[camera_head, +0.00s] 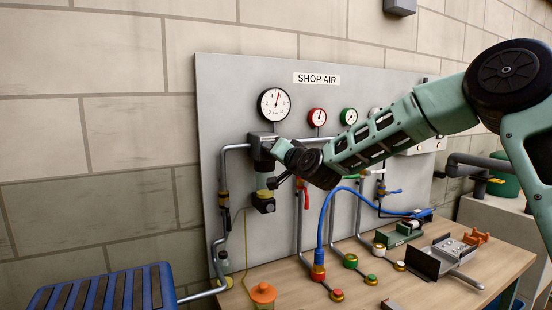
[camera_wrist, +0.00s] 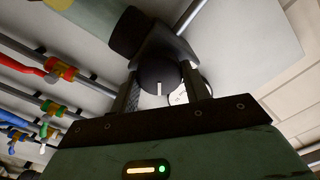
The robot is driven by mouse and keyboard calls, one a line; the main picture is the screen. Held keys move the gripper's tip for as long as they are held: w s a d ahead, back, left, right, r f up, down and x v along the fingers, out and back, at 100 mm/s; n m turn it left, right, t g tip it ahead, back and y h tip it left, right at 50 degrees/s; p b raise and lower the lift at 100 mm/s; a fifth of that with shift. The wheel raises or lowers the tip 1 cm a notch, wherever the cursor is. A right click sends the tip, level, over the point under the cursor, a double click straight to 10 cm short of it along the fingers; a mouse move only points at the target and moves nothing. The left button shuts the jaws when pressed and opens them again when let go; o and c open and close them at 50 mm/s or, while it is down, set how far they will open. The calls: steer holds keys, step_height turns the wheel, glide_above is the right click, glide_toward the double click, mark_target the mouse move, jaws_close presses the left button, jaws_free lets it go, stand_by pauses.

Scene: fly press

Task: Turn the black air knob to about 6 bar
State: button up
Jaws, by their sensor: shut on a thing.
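The black air knob (camera_wrist: 157,70) shows in the wrist view, with a white mark on its lower edge. My gripper (camera_wrist: 163,85) has one finger on each side of it and is shut on it. In the head view my gripper (camera_head: 272,149) is at the grey regulator body (camera_head: 261,142) and hides the knob. The gauge also shows partly in the wrist view (camera_wrist: 178,98), behind the knob and a finger.
The grey panel (camera_head: 232,90) carries a SHOP AIR sign, a red-rimmed gauge (camera_head: 317,117) and a green-rimmed gauge (camera_head: 348,116). Pipes with coloured valves run below. A blue hose (camera_head: 322,232) and fittings stand on the wooden bench (camera_head: 365,285). A blue slatted seat (camera_head: 105,291) is at lower left.

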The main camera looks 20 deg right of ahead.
stand_by(0.4)
steer(key=o, duration=1)
steer(key=s+d+b, duration=0.1)
steer(key=s+b, duration=0.1)
steer(key=s, duration=0.6)
steer(key=s+d+b, duration=0.1)
steer(key=s+d, duration=0.1)
steer(key=s, duration=0.7)
steer(key=shift+d+b, duration=0.25)
steer(key=shift+b, duration=0.1)
steer(key=shift+a, duration=0.1)
